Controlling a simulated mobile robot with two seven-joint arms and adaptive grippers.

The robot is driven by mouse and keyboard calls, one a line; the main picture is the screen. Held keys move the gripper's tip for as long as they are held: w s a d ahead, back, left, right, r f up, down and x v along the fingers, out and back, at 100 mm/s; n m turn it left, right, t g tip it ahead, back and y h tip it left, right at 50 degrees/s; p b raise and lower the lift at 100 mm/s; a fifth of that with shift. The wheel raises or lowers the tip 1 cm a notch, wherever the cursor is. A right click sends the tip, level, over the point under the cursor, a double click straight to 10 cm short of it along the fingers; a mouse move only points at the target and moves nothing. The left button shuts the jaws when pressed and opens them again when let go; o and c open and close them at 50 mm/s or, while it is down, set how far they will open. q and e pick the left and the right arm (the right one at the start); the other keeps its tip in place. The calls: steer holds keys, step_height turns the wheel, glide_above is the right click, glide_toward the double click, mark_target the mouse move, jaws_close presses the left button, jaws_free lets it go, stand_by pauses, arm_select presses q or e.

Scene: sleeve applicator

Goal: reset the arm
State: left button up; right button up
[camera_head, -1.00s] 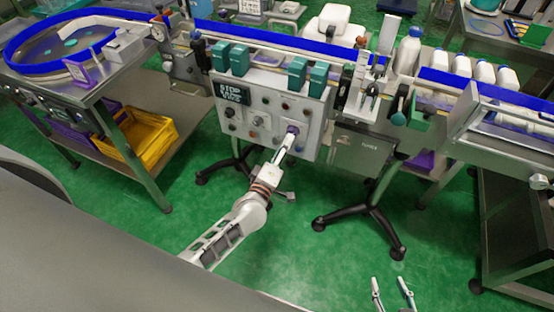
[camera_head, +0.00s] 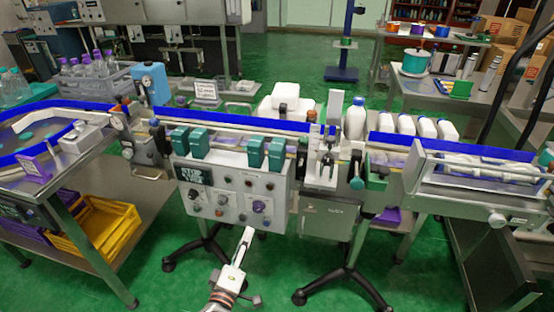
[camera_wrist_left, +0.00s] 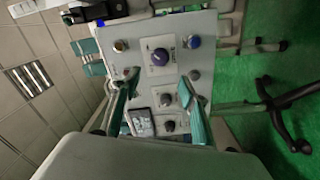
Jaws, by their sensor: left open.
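My left gripper (camera_head: 247,234) is just in front of the lower edge of the control panel (camera_head: 229,213), with my arm coming up from the bottom of the head view. In the left wrist view the two teal fingers (camera_wrist_left: 158,84) are spread apart with nothing between them, facing the panel (camera_wrist_left: 122,32). My right gripper is not in view.
The conveyor with a blue rail (camera_head: 240,121) runs behind the panel. A turntable (camera_head: 40,120) and yellow crate (camera_head: 103,228) are at left. Black wheeled stand legs (camera_head: 345,285) spread on the green floor.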

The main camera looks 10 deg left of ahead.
arm_select(q)
steer(key=s+f+m+g+h, duration=0.1)
steer(key=s+f+m+g, duration=0.2)
steer(key=s+m, duration=0.6)
steer(key=s+f+m+g+h, duration=0.1)
steer(key=s+f+m+g, duration=0.3)
steer(key=s+m, duration=0.5)
steer(key=s+f, duration=0.1)
steer(key=s, duration=0.2)
steer(key=shift+s+f+g, duration=0.15)
steer(key=shift+s+g, duration=0.15)
steer(key=shift+s, duration=0.1)
